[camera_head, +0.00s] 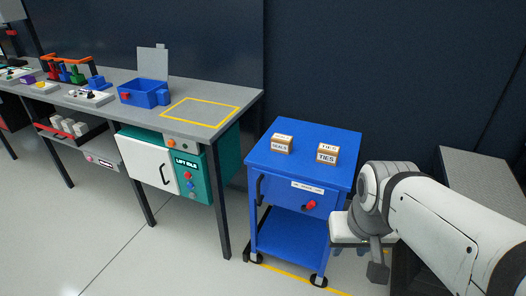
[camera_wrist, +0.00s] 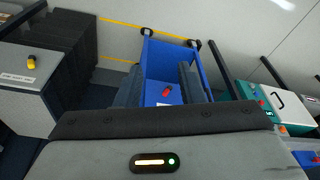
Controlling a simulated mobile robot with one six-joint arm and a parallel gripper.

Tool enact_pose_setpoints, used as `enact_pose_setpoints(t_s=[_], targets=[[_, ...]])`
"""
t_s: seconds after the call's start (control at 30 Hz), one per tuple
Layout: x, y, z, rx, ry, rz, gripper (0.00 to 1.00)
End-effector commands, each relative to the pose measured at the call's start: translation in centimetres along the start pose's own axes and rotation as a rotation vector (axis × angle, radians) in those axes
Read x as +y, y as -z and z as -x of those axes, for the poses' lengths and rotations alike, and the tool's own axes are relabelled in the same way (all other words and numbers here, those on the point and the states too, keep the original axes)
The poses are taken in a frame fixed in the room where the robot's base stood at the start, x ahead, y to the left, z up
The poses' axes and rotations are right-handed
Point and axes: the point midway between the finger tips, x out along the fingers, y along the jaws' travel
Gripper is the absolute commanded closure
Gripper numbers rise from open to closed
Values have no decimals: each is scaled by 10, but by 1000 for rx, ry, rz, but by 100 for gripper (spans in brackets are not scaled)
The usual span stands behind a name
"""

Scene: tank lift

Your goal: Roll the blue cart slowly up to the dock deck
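The blue cart (camera_head: 300,225) stands upright on castors beside the workbench in the head view. It has a drawer with a red knob (camera_head: 309,205), a dark handle at its left and an open lower shelf. Two small boxes, SEALS (camera_head: 282,144) and TIES (camera_head: 327,153), stand on its top. My gripper (camera_wrist: 160,82) shows in the wrist view with its two dark fingers apart and nothing between them touching. The cart (camera_wrist: 170,62) and its knob lie beyond the fingers. In the head view my wrist is right of the cart. I cannot tell which surface is the dock deck.
A grey workbench (camera_head: 215,88) stands left of the cart, with a yellow outlined square, a blue bin (camera_head: 143,93) and a teal LIFT IDLE cabinet (camera_head: 197,172) below. A grey-topped block (camera_head: 478,172) stands at right behind my arm. The floor at front left is clear.

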Motion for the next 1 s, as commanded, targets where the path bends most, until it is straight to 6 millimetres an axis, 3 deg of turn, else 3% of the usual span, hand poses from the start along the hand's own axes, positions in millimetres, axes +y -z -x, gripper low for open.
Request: enact_pose_setpoints(t_s=[0.07,0.17,0.27,0.5,0.7,0.83,1.0], targets=[[-3,6,-5,12,9,5,65],[-7,31,-21,74,46,18,65],[-32,82,-47,201,112,44,65],[-122,236,-120,620,235,37,65],[-184,328,-190,937,197,-63,65],[-212,358,-249,1097,77,-157,65],[-237,359,-328,1235,-148,-268,65]])
